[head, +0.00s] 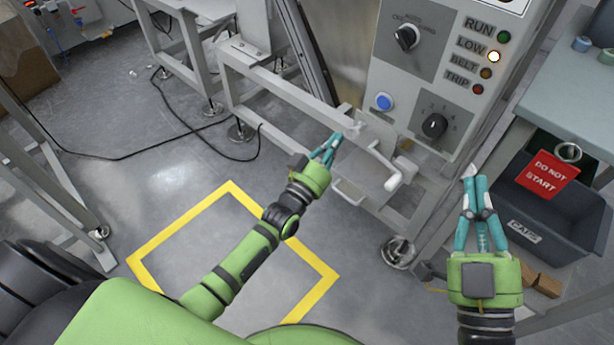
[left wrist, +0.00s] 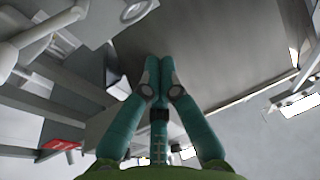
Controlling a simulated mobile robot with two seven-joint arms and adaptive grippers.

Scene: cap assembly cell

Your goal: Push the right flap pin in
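My left gripper (head: 337,137) is at the lower front of the machine, beside the end of a grey rail. In the left wrist view its fingertips (left wrist: 159,65) are together, with nothing visible between them. I cannot make out the right flap pin for certain. A small light fitting (head: 357,127) sits at the rail end, just right of my left fingertips. A grey plate (head: 372,140) lies beyond it; I cannot tell whether it is the flap. My right gripper (head: 475,177) is raised at the right, its fingertips close together and apparently empty, away from the rail.
A white crank handle (head: 393,181) juts out right of my left gripper. The control panel has a blue button (head: 384,102) and black knobs. A dark bin (head: 545,222) with a red sign (head: 552,174) stands at the right. Yellow tape (head: 180,221) marks clear floor.

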